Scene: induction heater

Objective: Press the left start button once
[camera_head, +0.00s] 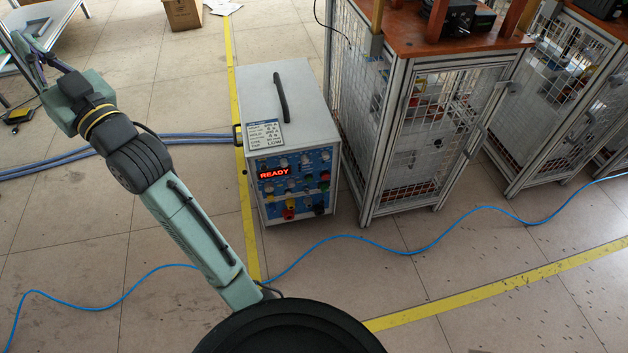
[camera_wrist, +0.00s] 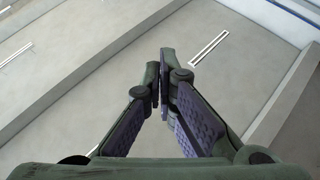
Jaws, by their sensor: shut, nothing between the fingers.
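The induction heater (camera_head: 287,140) is a grey box on the floor at the middle of the head view, with a black handle on top. Its blue front panel (camera_head: 295,185) carries a red display reading READY (camera_head: 274,173) and several small knobs and buttons, too small to tell which is the left start button. My gripper shows in the wrist view (camera_wrist: 163,80) with its fingertips together and nothing between them. In the head view my arm reaches up to the left, and the gripper end lies at the upper left edge, well away from the heater.
Wire-mesh cabinets (camera_head: 430,130) with wooden tops stand right of the heater. A blue cable (camera_head: 420,248) crosses the floor in front. Thick blue hoses (camera_head: 120,148) run left from the heater. A cardboard box (camera_head: 183,13) sits at the back. The floor before the panel is mostly clear.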

